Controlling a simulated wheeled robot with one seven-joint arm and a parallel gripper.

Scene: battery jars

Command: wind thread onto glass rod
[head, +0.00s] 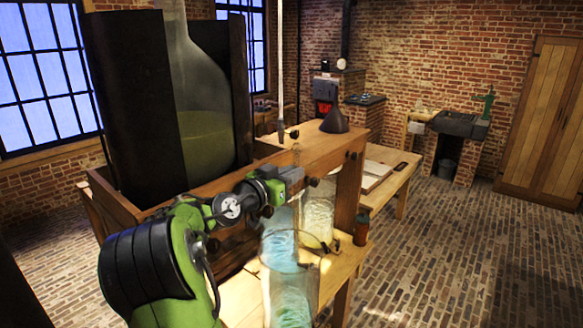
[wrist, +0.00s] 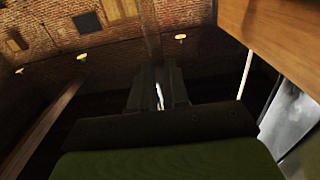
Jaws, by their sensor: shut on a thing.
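My gripper (head: 298,179), at the end of my green arm, is at the front face of the wooden beam, above the glass jars. In the wrist view its two dark fingers (wrist: 159,95) are closed on a thin pale piece (wrist: 160,97). Only a short bright strip of it shows, and I cannot tell whether it is the glass rod or thread. A thin white upright line (head: 281,65) hangs down to the beam in the head view. I cannot make out any thread wound on a rod.
Glass jars with bluish contents (head: 280,252) stand below my gripper. The wooden beam (head: 325,150) carries a dark funnel (head: 335,121). A large glass bottle (head: 200,110) stands in a dark-sided holder at left. A small brown bottle (head: 362,229) is right of the jars. The brick floor at right is clear.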

